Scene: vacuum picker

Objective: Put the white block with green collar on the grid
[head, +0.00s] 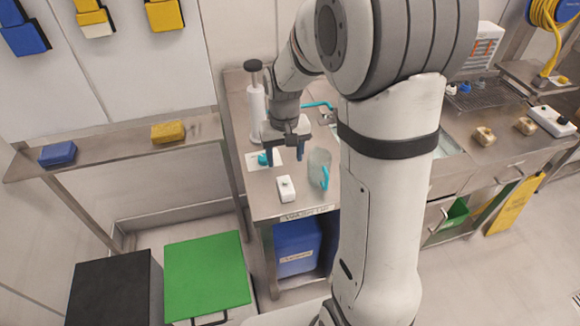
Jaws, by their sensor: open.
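My gripper (285,154) is open above the left end of the steel counter, its two dark fingers pointing down with nothing visible between them. A small teal-green piece (262,159) shows on a white sheet by the left finger, partly hidden; I cannot tell whether it is the collar of the white block. A plain white block (286,190) with a small dark mark lies on the counter in front of the gripper; no green collar shows on it. A dark wire grid (487,94) lies at the back right, beyond my arm.
A clear jug with a teal handle (320,168) stands right of the gripper. A white pump bottle (256,102) stands behind it. Small white and blue pieces (464,88) sit by the grid's left end. Tan blocks (485,136) lie on the right counter. My arm hides the middle.

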